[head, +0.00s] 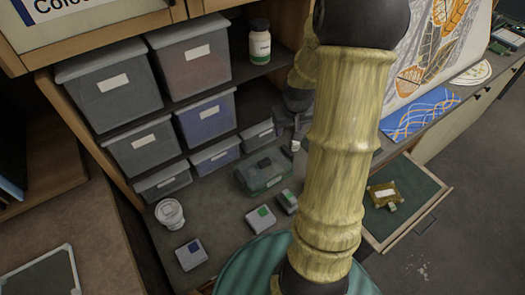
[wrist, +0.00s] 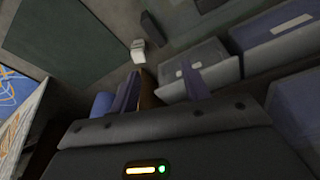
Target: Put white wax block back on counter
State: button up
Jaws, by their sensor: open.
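A small white block (wrist: 138,50), which looks like the white wax block, stands on a dark grey surface in the wrist view. It is beyond my fingertips and apart from them. A small pale object (head: 295,146) beside my gripper in the head view may be the same block. My gripper (wrist: 160,70) is open, with nothing visible between its two bluish fingers. In the head view my gripper (head: 292,118) is partly hidden behind my arm, above the back of the counter (head: 222,205).
Grey lidded bins (head: 108,90) fill the shelves at left. A green-tinted case (head: 262,172), small boxes (head: 190,254) and a white cup (head: 170,213) stand on the counter. An open drawer (head: 425,190) with a yellow item (head: 384,193) is at right.

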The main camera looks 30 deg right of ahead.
jog(key=s+a+r+n, duration=0.1)
jog(key=s+a+r, duration=0.1)
jog(key=s+a, duration=0.3)
jog(key=s+a+r+n, duration=0.1)
jog(key=s+a, duration=0.4)
jog(key=a, duration=0.8)
jog(key=shift+s+r+y, duration=0.25)
jog(key=shift+r+y, duration=0.15)
jog(key=shift+r, duration=0.3)
jog(key=shift+b+x, duration=1.05)
jog(key=shift+s, duration=0.2)
